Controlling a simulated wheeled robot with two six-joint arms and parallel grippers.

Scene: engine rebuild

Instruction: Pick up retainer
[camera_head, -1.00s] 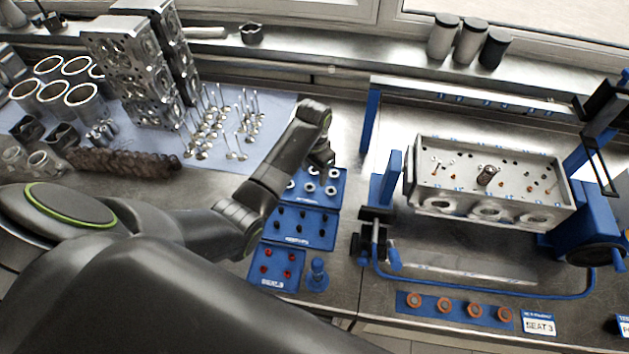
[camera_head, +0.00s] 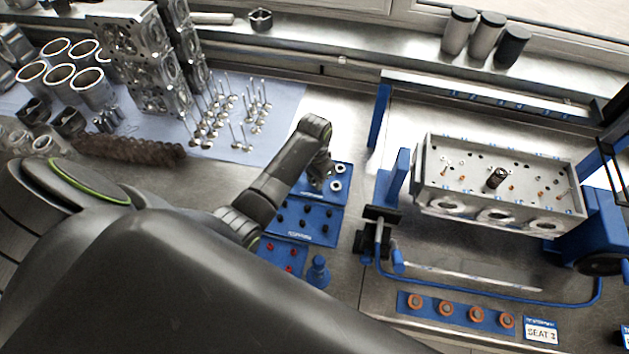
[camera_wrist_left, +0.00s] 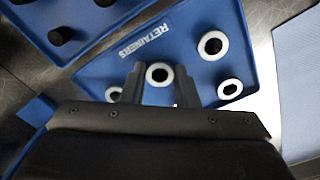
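Several retainers, white rings with dark centres, sit on a blue tray marked RETAINERS (camera_wrist_left: 190,22). In the head view the tray (camera_head: 342,198) lies below my left gripper (camera_head: 323,178), with two retainers (camera_head: 338,177) clear at its right. In the left wrist view my left gripper (camera_wrist_left: 160,85) is open, its two fingers apart. One retainer (camera_wrist_left: 158,73) shows between the fingertips; I cannot tell whether they touch it. Other retainers show at upper right (camera_wrist_left: 213,45) and right (camera_wrist_left: 230,88), and one is partly hidden beside the left finger (camera_wrist_left: 114,94). My right gripper is not in view.
A blue tray of dark parts (camera_head: 305,222) and one of red parts (camera_head: 282,258) lie nearer, beside a blue knobbed tool (camera_head: 318,272). A cylinder head (camera_head: 500,185) sits in a blue stand at right. Valves (camera_head: 225,115) stand at the back left.

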